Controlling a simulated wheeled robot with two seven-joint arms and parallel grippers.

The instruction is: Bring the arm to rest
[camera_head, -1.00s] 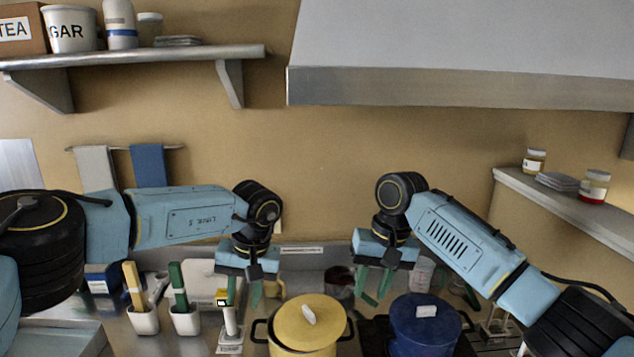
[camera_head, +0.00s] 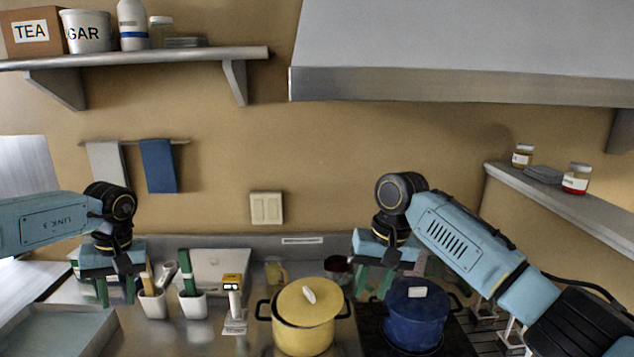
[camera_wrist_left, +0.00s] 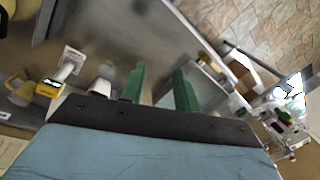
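My left gripper (camera_head: 115,290) hangs at the left of the head view, fingers down, in front of the utensil cups and above the counter. Its two green fingers show apart and empty in the left wrist view (camera_wrist_left: 158,88). My right gripper (camera_head: 374,284) hangs between the yellow pot (camera_head: 303,325) and the blue pot (camera_head: 416,322), a little behind them. Its green fingers are apart, with nothing seen between them. Both pots have lids on.
White cups (camera_head: 193,304) with green and wooden-handled utensils stand left of a small yellow-topped device (camera_head: 233,300). A grey tray (camera_head: 60,330) lies at the lower left. A shelf (camera_head: 140,58) and range hood (camera_head: 460,88) hang above. Bare counter shows left of the yellow pot.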

